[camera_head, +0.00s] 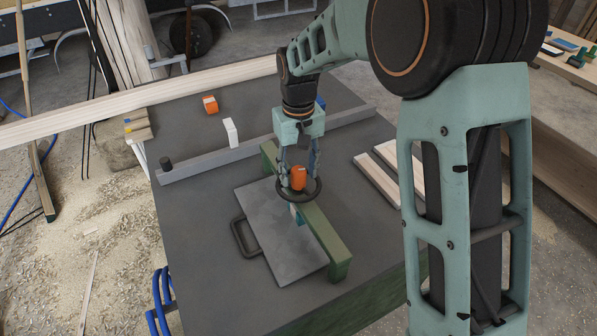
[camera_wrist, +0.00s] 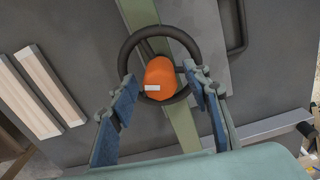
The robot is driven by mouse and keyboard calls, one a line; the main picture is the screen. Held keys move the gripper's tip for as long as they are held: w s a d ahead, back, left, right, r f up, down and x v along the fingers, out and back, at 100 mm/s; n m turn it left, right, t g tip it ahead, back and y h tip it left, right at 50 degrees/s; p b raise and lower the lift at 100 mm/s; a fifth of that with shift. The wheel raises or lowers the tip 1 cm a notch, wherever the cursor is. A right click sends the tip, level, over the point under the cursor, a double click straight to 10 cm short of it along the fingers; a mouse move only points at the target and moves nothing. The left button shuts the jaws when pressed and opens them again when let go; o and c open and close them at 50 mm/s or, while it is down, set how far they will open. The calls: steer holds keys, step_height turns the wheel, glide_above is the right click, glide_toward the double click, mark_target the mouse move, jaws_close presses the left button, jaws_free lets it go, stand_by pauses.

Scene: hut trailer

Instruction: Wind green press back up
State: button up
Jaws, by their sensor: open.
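The green press (camera_head: 325,238) is a frame with a long beam, standing on the dark table over a grey plate (camera_head: 270,235) with a dark loop handle (camera_head: 243,238). A black handwheel (camera_head: 313,196) with an orange hub or knob (camera_head: 298,178) sits above the beam. In the wrist view, the handwheel (camera_wrist: 133,42) rings the orange piece (camera_wrist: 160,77), which bears a small white label. My gripper (camera_head: 299,170) is over the wheel, pointing down. Its blue-padded fingers (camera_wrist: 160,92) are spread on either side of the orange piece, near the wheel's rim. I cannot tell whether they touch it.
A grey rail (camera_head: 260,145) crosses the table behind the press, with a white block (camera_head: 230,132) by it. An orange object (camera_head: 210,104) lies farther back. Pale wood strips (camera_head: 377,180) lie right of the press. The table's front left is clear.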

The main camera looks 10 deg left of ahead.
mark_target(298, 169)
step_height(298, 169, up, 12)
steer(key=shift+f, duration=0.2)
stand_by(0.4)
